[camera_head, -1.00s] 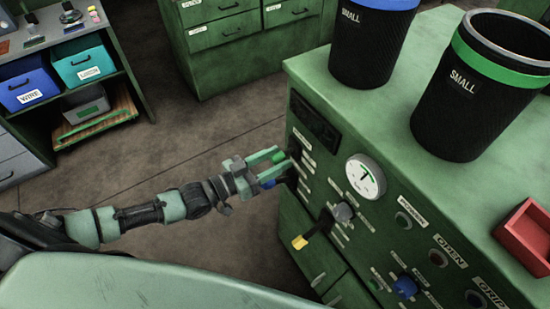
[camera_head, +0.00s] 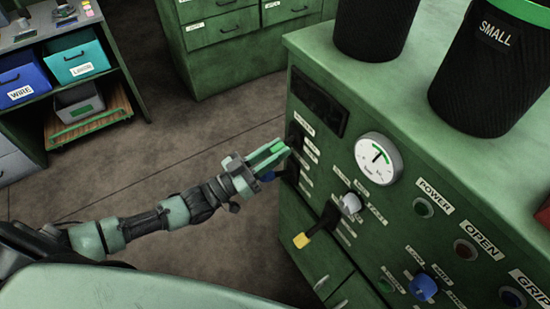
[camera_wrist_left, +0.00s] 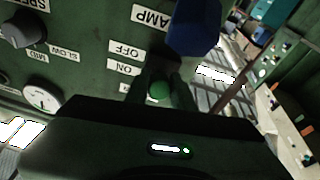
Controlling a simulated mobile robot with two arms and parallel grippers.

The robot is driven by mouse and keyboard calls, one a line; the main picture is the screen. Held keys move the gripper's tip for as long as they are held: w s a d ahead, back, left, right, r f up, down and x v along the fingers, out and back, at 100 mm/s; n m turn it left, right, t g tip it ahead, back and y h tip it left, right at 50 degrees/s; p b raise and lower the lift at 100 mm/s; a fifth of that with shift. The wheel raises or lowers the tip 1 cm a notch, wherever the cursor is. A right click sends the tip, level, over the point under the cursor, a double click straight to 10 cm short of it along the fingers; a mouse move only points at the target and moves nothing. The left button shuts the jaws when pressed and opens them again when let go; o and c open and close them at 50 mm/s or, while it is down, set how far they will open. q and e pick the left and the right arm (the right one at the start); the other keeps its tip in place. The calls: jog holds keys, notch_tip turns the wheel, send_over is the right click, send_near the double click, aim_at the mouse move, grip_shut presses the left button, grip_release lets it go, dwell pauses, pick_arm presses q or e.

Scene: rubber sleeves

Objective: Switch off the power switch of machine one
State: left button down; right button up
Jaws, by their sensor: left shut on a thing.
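The machine is a green cabinet (camera_head: 400,155) on the right in the head view, with a panel of knobs, labels and a gauge. The left gripper (camera_head: 270,155) is at the panel's left side, its fingers nearly together at a lever switch. In the left wrist view the gripper (camera_wrist_left: 160,93) is shut on the switch's green knob (camera_wrist_left: 158,90). Upside-down "OFF" (camera_wrist_left: 125,50) and "ON" (camera_wrist_left: 123,69) labels sit beside the switch; the knob is nearer the "ON" label. The fingers mostly hide the knob in the head view. The right gripper is not in view.
A blue knob (camera_wrist_left: 192,28) is close beside the fingers in the wrist view, near an "AMP" label. Black bins (camera_head: 375,25) stand on top. Open floor (camera_head: 150,150) lies left of the machine.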

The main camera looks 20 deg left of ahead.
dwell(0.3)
pick_arm(q)
jog(key=c, duration=1.2)
grip_release()
jog(key=shift+f, duration=0.1)
jog(key=b+v, duration=0.1)
jog(key=v, duration=0.7)
